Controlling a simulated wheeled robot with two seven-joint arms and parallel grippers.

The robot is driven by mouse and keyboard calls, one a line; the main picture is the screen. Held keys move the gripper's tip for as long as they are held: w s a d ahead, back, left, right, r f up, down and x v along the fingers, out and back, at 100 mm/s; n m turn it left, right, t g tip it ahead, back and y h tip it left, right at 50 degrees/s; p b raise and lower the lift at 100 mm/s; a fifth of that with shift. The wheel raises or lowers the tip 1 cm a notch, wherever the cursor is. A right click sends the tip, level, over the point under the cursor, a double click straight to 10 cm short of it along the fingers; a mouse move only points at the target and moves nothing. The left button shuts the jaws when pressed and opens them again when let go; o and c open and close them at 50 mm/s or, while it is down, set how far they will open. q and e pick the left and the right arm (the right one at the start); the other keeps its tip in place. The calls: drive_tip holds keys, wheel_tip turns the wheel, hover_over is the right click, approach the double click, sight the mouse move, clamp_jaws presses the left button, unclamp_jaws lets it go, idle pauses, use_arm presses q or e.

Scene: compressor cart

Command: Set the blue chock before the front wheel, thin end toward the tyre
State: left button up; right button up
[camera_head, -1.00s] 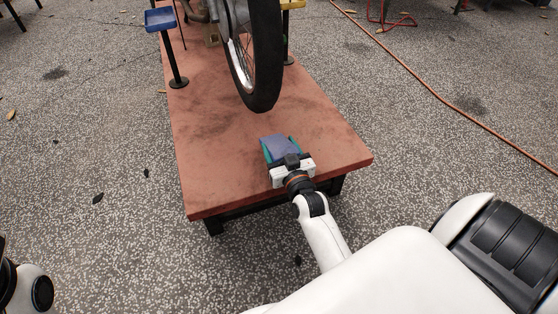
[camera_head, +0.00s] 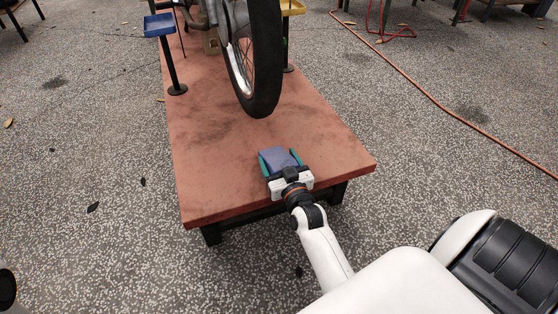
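The blue chock (camera_head: 278,157) is at the front part of the red platform, before the front wheel (camera_head: 262,75) and apart from it. My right gripper (camera_head: 281,161) reaches in from the near side, with one green finger on each side of the chock. The fingers look slightly spread, so it seems open around the chock; contact is too small to tell. Which end of the chock is thin is unclear, and the gripper body hides its near side. My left gripper is out of view.
The red platform (camera_head: 215,160) has bare surface on both sides of the chock. A stand with a blue tray (camera_head: 158,24) is at left, and a yellow tray (camera_head: 293,7) stands behind the wheel. An orange hose (camera_head: 440,105) lies on the ground at right.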

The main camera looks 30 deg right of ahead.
drive_tip(key=shift+o, duration=0.8)
